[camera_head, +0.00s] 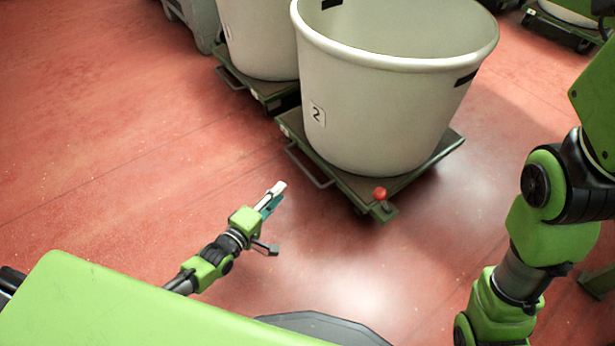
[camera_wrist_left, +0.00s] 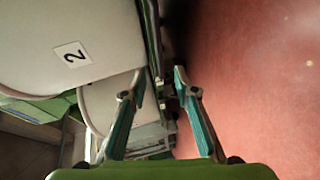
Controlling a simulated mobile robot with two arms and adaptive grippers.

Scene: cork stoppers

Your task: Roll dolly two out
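Dolly two is a green wheeled platform (camera_head: 345,184) under a large pale tub (camera_head: 390,110) labelled 2. A metal bar handle (camera_head: 308,166) runs along its near left edge, and a red knob (camera_head: 380,193) stands at its near corner. My left gripper (camera_head: 274,194) is in front of and left of the dolly, low over the floor, apart from the handle. In the left wrist view, its fingers (camera_wrist_left: 158,86) are spread with nothing clearly between them. The labelled tub (camera_wrist_left: 70,75) shows there at the left, beside the dolly's green edge. My right gripper is out of view.
Another pale tub (camera_head: 262,40) on a green dolly (camera_head: 255,86) stands close behind, to the left. A grey object (camera_head: 195,20) stands at the upper left. Another dolly (camera_head: 565,28) is at the far right. The red floor (camera_head: 110,170) on the left is clear.

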